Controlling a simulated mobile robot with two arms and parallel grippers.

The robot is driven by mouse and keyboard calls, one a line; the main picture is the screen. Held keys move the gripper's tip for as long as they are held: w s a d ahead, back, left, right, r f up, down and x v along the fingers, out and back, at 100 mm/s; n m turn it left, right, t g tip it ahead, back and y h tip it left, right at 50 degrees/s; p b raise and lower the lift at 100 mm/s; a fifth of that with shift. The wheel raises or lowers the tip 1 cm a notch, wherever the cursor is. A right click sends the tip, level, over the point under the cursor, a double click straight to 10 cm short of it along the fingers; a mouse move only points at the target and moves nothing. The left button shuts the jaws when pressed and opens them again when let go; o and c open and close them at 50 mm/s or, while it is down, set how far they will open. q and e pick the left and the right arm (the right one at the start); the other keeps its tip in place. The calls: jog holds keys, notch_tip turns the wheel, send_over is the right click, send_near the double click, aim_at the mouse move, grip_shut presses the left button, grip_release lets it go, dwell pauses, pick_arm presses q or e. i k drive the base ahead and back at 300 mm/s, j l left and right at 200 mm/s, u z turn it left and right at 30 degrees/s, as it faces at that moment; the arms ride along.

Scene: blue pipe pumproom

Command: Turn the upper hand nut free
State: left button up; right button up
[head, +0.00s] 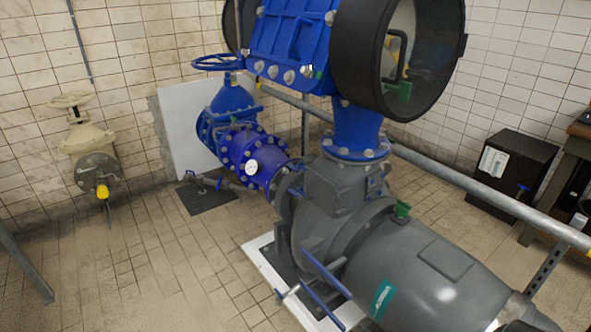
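Neither of my grippers is in view. A large grey pump body (418,272) lies at the lower right on a white plinth (262,252). Two blue bar handles stick out at its near left side: an upper one (322,270) and a lower one (318,304), with a pale rod (290,291) beside them. Small green fittings show on the grey body (402,209) and inside the black ring (405,92). I cannot tell for certain which of these parts is the upper hand nut.
A blue valve with a handwheel (218,63) and a gauge (251,167) stand behind. A grey rail (470,185) crosses the right side. A beige valve (90,150) is on the left wall. A black box (511,172) stands right.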

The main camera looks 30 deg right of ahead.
aim_at(300, 165)
jog(key=i+z, duration=0.1)
jog(key=z, duration=0.35)
jog(key=i+j+z, duration=0.1)
jog(key=z, duration=0.35)
jog(key=j+z, duration=0.1)
jog(key=z, duration=0.35)
jog(key=i, duration=0.05)
